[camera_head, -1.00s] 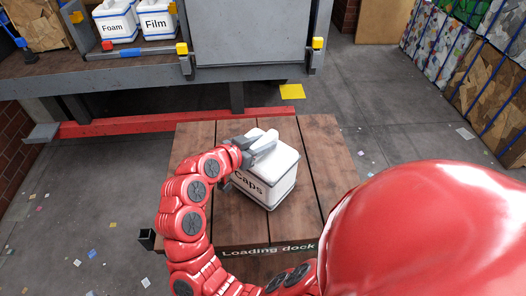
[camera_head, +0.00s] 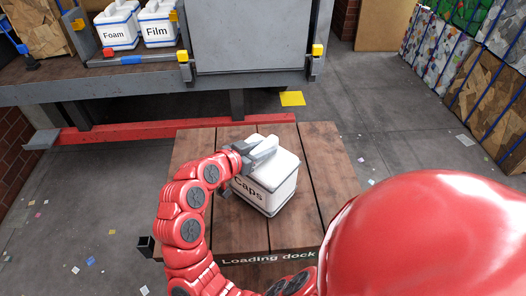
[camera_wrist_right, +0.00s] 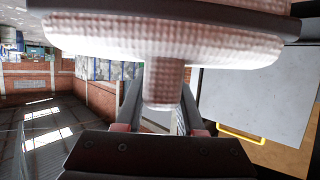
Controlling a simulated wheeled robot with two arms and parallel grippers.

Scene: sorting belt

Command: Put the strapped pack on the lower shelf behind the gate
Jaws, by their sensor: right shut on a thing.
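A white pack labelled "Caps" (camera_head: 268,190), with a dark band around it, is on the wooden loading dock table (camera_head: 210,225). My right gripper (camera_head: 254,154) is shut on the pale handle on top of the pack. In the right wrist view, the textured handle (camera_wrist_right: 163,80) sits between the two fingers and hides much of the scene. Whether the pack touches the table or is slightly raised, I cannot tell. A large grey panel (camera_head: 250,35) stands beyond the table, with yellow blocks at its lower corners. No shelf behind it can be seen. My left gripper is not in view.
A red beam (camera_head: 110,132) runs low before the deck. Strapped bales (camera_head: 480,85) line the right; the floor between is mostly clear.

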